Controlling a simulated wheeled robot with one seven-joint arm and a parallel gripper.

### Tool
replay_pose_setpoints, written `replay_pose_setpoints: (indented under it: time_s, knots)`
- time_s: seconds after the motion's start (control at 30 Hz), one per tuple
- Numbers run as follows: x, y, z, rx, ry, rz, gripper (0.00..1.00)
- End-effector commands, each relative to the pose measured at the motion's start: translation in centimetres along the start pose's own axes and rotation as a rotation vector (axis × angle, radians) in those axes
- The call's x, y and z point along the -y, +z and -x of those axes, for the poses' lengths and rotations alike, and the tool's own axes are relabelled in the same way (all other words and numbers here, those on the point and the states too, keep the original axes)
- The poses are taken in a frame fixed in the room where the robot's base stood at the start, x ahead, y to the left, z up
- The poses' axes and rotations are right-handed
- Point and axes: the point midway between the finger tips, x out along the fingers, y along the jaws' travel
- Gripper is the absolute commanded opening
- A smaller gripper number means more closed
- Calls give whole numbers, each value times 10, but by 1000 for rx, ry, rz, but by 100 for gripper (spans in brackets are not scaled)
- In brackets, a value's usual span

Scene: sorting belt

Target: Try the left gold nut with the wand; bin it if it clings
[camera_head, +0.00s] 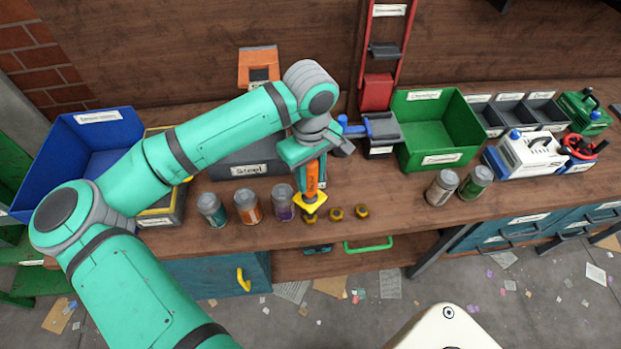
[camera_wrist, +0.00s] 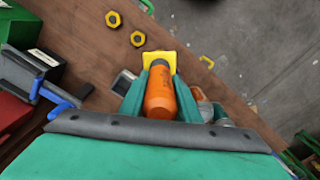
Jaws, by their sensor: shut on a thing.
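My gripper (camera_head: 312,172) is shut on the wand (camera_head: 312,184), an orange handle with a flared yellow end pointing down. The wand also shows in the wrist view (camera_wrist: 160,92) between my two fingers (camera_wrist: 157,95). The left gold nut (camera_head: 309,217) is at the wand's lower end, mostly covered by it; I cannot tell if they touch. The middle nut (camera_head: 336,213) and right nut (camera_head: 361,211) lie apart on the bench; both show in the wrist view (camera_wrist: 137,38), (camera_wrist: 113,19). A grey bin labelled Steel (camera_head: 247,171) stands behind my arm.
Several cans (camera_head: 247,207) stand left of the wand; two more (camera_head: 442,187) stand right. A blue bin (camera_head: 107,130) is far left, a green bin (camera_head: 438,160) right. A blue-handled vise (camera_head: 378,130) is close behind my gripper. The bench's front edge is near the nuts.

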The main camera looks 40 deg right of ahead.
Motion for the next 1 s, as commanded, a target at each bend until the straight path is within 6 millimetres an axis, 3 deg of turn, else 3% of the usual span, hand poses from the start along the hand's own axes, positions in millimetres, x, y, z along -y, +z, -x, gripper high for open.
replay_pose_setpoints:
  time_s: [0.63,1.0]
  knots:
    - [-1,0,28,-2,1,-2,2]
    - [-1,0,31,0,1,-2,2]
